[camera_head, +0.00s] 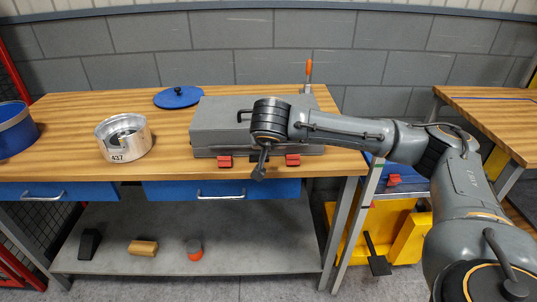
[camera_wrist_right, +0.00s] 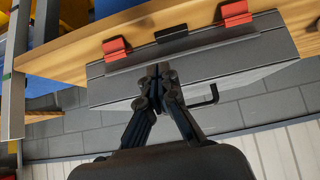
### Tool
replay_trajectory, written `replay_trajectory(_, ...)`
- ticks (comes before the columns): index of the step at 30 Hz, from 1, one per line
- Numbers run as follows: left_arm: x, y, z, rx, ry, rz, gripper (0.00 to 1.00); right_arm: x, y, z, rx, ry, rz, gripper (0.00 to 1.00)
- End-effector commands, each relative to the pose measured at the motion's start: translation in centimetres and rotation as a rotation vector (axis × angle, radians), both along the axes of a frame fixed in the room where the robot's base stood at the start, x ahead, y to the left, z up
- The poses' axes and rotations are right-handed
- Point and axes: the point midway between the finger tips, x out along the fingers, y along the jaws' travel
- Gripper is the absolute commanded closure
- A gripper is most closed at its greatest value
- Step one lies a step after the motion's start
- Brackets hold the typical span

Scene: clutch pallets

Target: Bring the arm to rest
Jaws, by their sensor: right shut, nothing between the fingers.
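My right arm reaches in from the right in the head view, and its gripper (camera_head: 259,172) points down in front of the grey metal case on the workbench. In the right wrist view the gripper (camera_wrist_right: 158,72) has its black fingers together with nothing between them, over the case (camera_wrist_right: 235,62). The case (camera_head: 218,118) is closed, with red latches along its front and a dark handle on top. I cannot tell whether the gripper touches the case. My left gripper is in neither view.
On the wooden bench (camera_head: 60,160) stand a silver cylinder marked 437 (camera_head: 123,138), a blue lid (camera_head: 178,97) and a blue container (camera_head: 14,130). An orange-handled tool (camera_head: 308,75) is behind the case. Several small items lie on the lower shelf (camera_head: 230,235). Yellow bins (camera_head: 385,225) stand at right.

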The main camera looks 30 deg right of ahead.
Motion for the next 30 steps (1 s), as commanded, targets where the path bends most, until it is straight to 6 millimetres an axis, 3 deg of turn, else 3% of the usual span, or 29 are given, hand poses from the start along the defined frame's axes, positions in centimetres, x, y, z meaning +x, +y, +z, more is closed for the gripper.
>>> replay_trajectory(5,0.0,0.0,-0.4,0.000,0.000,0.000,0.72,-1.3,0.7,-0.6,-0.001,0.000,-0.001,1.00)
replay_trajectory(12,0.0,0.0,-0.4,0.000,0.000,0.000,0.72,-1.5,1.0,-0.8,0.009,0.004,-0.002,1.00)
replay_trajectory(16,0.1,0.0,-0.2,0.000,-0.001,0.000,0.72,-1.2,3.3,-3.3,0.145,0.052,-0.017,1.00)
replay_trajectory(20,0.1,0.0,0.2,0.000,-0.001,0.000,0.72,-1.2,9.2,-8.7,0.502,0.179,-0.107,1.00)
replay_trajectory(23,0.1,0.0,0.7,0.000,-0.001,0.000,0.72,-1.7,15.8,-12.8,0.904,0.329,-0.289,1.00)
replay_trajectory(24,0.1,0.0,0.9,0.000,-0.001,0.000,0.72,-1.9,18.4,-13.9,1.075,0.395,-0.394,1.00)
replay_trajectory(27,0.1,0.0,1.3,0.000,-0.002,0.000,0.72,-1.6,23.5,-15.8,1.485,0.557,-0.725,1.00)
replay_trajectory(30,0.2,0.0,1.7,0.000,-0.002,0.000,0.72,-0.3,26.0,-17.8,1.856,0.706,-1.162,1.00)
